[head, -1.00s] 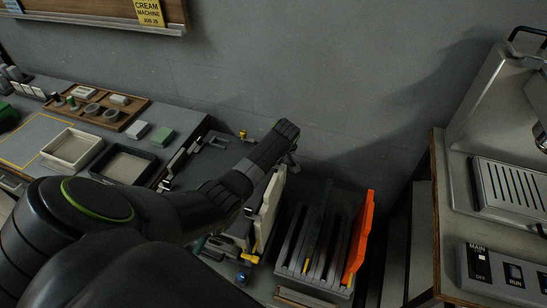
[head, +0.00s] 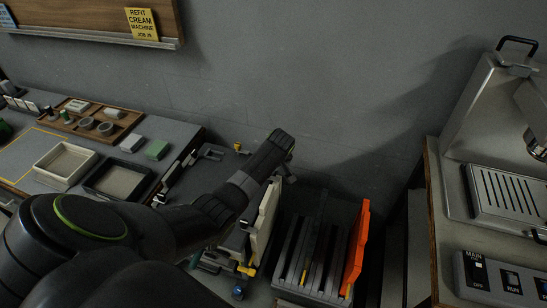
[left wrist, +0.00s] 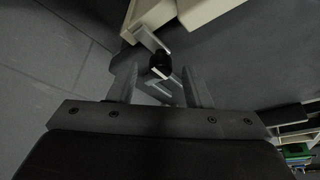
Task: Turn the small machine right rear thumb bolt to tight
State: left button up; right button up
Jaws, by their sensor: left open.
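A small black knob (left wrist: 160,66) with a pale edge sits on a light metal bracket in the left wrist view. It looks like a thumb bolt; I cannot tell which one. My left gripper (left wrist: 160,78) is open, with one finger on either side of the knob. I cannot tell whether either finger touches it. In the head view my left arm reaches across the small machine's cream panel (head: 265,222), with its gripper (head: 288,172) at the panel's far end. The knob is hidden there behind my arm. My right gripper is out of view.
An orange panel (head: 357,250) and a dark slotted rack (head: 312,250) stand right of the cream panel. A yellow knob (head: 246,270) and a blue knob (head: 239,293) are at the near end. A larger machine (head: 505,190) stands at right; trays (head: 65,166) lie left.

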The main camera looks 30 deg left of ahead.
pick_arm(q)
jog(key=b+v, duration=0.1)
jog(key=v, duration=1.5)
jog(key=shift+d+r, duration=0.15)
jog(key=shift+r, duration=0.15)
jog(key=shift+s, duration=0.1)
